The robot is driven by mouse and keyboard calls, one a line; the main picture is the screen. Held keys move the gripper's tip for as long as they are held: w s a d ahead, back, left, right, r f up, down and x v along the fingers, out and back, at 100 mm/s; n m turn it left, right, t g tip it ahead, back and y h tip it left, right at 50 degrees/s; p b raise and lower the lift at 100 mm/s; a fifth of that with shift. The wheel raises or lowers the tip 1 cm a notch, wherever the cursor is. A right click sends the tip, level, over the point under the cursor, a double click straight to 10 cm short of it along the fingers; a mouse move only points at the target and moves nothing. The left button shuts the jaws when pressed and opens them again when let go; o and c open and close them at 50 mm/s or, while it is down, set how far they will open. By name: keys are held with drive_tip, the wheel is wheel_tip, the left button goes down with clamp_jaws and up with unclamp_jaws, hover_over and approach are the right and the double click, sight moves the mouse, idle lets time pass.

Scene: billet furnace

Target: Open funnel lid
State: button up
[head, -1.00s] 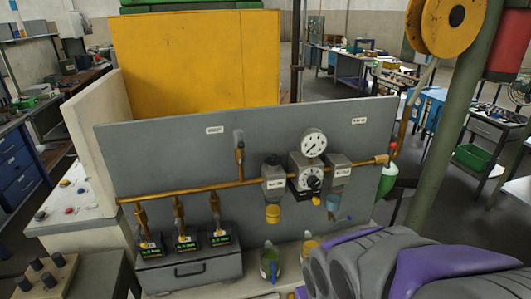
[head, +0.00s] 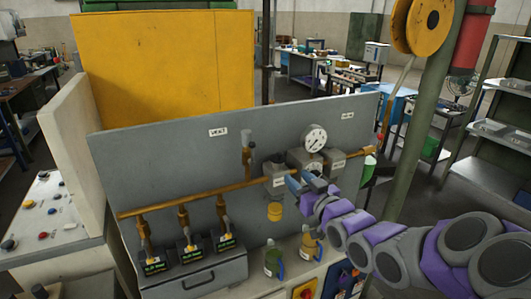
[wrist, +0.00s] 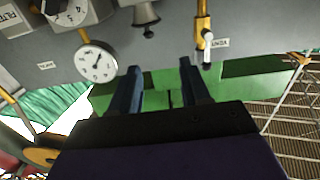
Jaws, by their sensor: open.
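My gripper (head: 297,182) is open and empty in front of the wall panel, beside the grey housings on the brass pipe. The wrist view shows its two dark blue jaws (wrist: 160,82) spread apart. A small dark flared fitting with a knob (wrist: 146,20) shows at the top of the wrist view, beyond the jaws and apart from them. A similar dark flared top (head: 275,158) sits on the left grey housing (head: 276,180) in the head view. I cannot tell for sure whether this is the funnel lid.
A round gauge (head: 314,138) and a vent valve (head: 247,155) stick out from the grey panel (head: 170,160). A brass pipe (head: 160,208) runs across it.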

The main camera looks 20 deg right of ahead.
approach(278, 155)
drive_tip(key=d, duration=0.3)
drive_tip(key=w+a, duration=0.4)
drive_tip(key=w, duration=0.1)
drive_tip(key=shift+a, duration=0.1)
drive_tip(key=w+d, duration=0.1)
drive_tip(key=w, duration=0.2)
drive_tip(key=w+d, duration=0.1)
drive_tip(key=w, duration=0.1)
drive_tip(key=shift+d+f, duration=0.25)
drive_tip(key=shift+d, duration=0.15)
drive_tip(key=shift+w+d+r, duration=0.1)
drive_tip(key=shift+w+d, duration=0.05)
drive_tip(key=shift+w, duration=0.45)
drive_tip(key=shift+w+a, duration=0.7)
drive_tip(key=shift+a, duration=0.25)
drive_tip(key=shift+s+a+r, duration=0.15)
drive_tip(key=shift+a+r, duration=0.05)
drive_tip(key=shift+a, duration=0.05)
drive_tip(key=shift+d+f, duration=0.1)
drive_tip(key=shift+d, duration=0.35)
drive_tip(key=shift+c, duration=0.3)
drive_tip(key=shift+d, duration=0.4)
drive_tip(key=c, duration=0.3)
drive_tip(key=shift+a, duration=0.45)
drive_tip(key=c, duration=0.4)
clamp_jaws()
